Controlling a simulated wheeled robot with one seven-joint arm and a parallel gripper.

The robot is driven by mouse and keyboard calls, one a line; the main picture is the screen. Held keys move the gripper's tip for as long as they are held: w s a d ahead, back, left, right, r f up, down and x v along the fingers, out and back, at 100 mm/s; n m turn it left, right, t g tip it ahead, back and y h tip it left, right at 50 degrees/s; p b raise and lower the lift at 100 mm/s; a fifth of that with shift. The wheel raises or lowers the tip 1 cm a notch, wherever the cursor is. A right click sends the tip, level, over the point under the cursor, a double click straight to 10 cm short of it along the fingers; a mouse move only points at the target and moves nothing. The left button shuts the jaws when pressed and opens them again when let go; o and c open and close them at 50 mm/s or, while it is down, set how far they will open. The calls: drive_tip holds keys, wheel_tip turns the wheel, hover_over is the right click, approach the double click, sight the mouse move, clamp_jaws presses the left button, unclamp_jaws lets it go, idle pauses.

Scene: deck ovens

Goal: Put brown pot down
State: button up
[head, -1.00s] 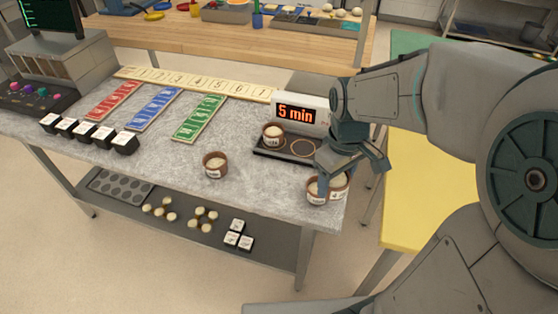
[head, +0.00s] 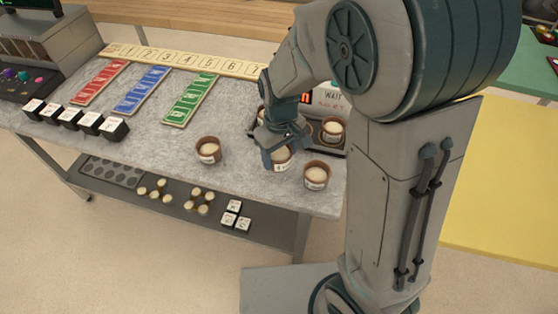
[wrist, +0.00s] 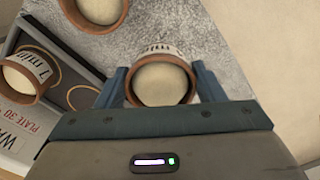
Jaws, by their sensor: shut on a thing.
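My gripper (wrist: 165,85) is shut on a brown pot (head: 279,160) with pale filling and a white label whose number is hard to read. The pot also sits upright between the fingers in the wrist view (wrist: 163,80). It is over the grey table (head: 240,180), in front of the dark plate (wrist: 60,105); I cannot tell whether it touches the tabletop. Another brown pot (head: 317,176) stands to its right, near the table corner, apart from it. A third (head: 208,150) stands to its left.
One pot (head: 332,130) stands on the plate's right side, beside an empty ring (wrist: 82,97). A WAIT display (head: 332,97) stands behind. Coloured strips (head: 190,98) lie at left. The table's front is mostly clear.

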sight(280, 164)
drive_tip(key=shift+f, duration=2.05)
drive_tip(key=shift+f, duration=0.25)
drive_tip(key=o, duration=1.1)
drive_tip(key=shift+r, duration=0.1)
drive_tip(key=shift+r, duration=0.1)
